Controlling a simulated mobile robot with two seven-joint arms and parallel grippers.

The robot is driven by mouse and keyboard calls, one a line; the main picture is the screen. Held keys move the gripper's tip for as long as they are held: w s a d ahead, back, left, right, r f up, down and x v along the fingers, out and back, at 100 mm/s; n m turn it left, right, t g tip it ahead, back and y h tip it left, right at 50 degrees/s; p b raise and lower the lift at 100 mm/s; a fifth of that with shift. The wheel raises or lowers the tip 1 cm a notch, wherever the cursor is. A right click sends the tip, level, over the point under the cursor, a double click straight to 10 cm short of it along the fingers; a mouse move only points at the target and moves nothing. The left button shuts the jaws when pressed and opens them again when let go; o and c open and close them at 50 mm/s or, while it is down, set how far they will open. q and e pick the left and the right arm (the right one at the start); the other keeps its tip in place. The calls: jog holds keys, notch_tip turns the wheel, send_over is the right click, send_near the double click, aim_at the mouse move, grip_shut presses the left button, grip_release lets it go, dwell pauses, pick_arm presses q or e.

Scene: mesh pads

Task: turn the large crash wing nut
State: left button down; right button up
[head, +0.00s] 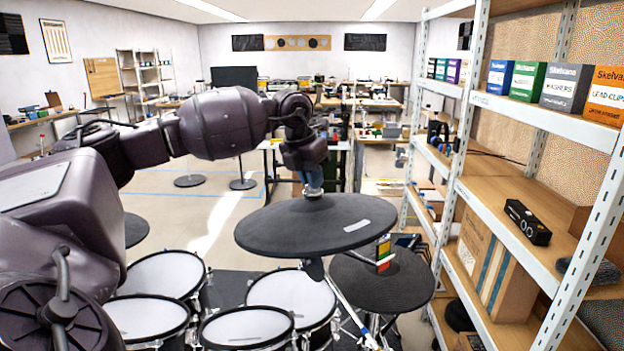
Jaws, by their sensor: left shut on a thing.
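The large crash (285,232) is a dark round cymbal pad on a stand, in the middle of the head view. My left gripper (313,188) points down at its centre from above and is shut. The wing nut at the top of the pad is hidden by the fingers, so I cannot make out its shape. A small light strip lies on the right part of the pad. My right gripper is not in view.
Mesh drum pads (160,274) stand below and left of the crash. A smaller dark cymbal pad (405,284) is just right and lower, with a coloured card near it. A metal shelf (548,113) with boxes stands close on the right. Open floor lies behind left.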

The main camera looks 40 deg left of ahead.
pick_arm(q)
jog(key=c, duration=1.2)
grip_release()
jog(key=shift+r, duration=0.25)
jog(key=v, duration=1)
jog(key=shift+s+r, duration=0.15)
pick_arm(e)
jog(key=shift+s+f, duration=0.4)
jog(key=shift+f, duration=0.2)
